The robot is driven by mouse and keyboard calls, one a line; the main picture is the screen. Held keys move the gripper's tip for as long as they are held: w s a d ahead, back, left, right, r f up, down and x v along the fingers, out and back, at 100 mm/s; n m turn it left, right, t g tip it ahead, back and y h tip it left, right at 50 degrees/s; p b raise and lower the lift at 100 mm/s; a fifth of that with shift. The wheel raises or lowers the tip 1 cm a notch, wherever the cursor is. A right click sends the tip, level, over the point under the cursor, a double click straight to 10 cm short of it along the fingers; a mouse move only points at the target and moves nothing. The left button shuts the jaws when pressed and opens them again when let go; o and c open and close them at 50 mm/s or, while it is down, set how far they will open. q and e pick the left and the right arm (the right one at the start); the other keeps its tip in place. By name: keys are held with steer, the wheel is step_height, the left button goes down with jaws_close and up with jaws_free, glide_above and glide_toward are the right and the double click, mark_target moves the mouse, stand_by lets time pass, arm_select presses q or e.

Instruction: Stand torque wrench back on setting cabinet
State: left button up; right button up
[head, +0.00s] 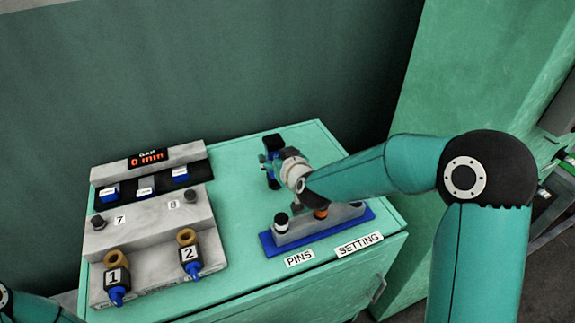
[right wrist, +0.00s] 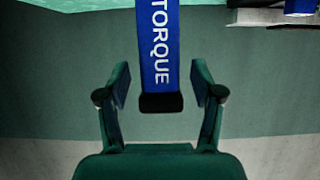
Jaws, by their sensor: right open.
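The torque wrench (head: 273,143) stands upright on the setting cabinet's (head: 237,248) green top, towards the back, with its black end up. In the right wrist view its blue body (right wrist: 159,45), marked TORQUE, lies between my right gripper's fingers. My right gripper (right wrist: 159,95) is open, with a finger on each side of the wrench and a visible gap on both sides. In the head view my right gripper (head: 274,167) is partly hidden by my own wrist. The wrench's foot is out of the right wrist view. My left gripper is out of view.
A grey gap fixture (head: 150,240) with a "0 mm" display and tools numbered 1 and 2 is on the left. A pin rack on a blue base (head: 325,236) is in front of the wrench, near PINS and SETTING labels. A green wall is behind.

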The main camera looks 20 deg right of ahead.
steer(key=v, duration=0.9)
steer(key=shift+s+d+f, duration=0.1)
steer(key=shift+s, duration=0.05)
